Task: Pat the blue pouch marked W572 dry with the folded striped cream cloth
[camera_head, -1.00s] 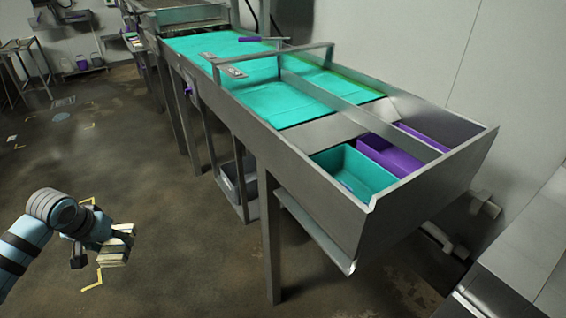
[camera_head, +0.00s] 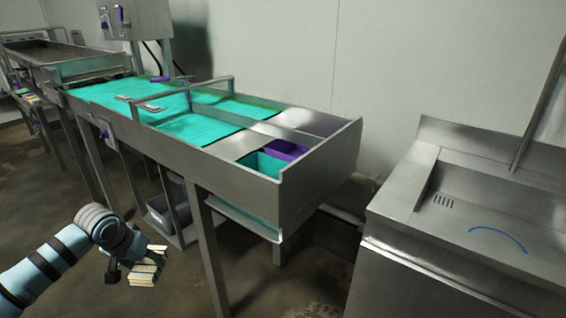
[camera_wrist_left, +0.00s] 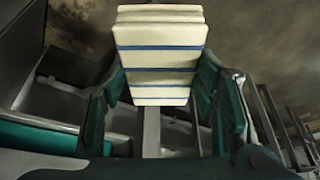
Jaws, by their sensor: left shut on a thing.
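My left gripper (camera_head: 130,270) is shut on the folded cream cloth (camera_head: 147,268) and holds it up in the air, left of the steel table. In the left wrist view the cloth (camera_wrist_left: 160,55) is a thick folded stack with blue stripes, between the two fingers. I make out no blue pouch marked W572 in either view. My right gripper is not in view.
A long steel table (camera_head: 240,196) carries turquoise mats (camera_head: 200,128), with turquoise (camera_head: 262,164) and purple (camera_head: 285,149) bins at its near end. A steel sink (camera_head: 470,225) with a blue curved line stands at the right. Open floor lies below my left arm.

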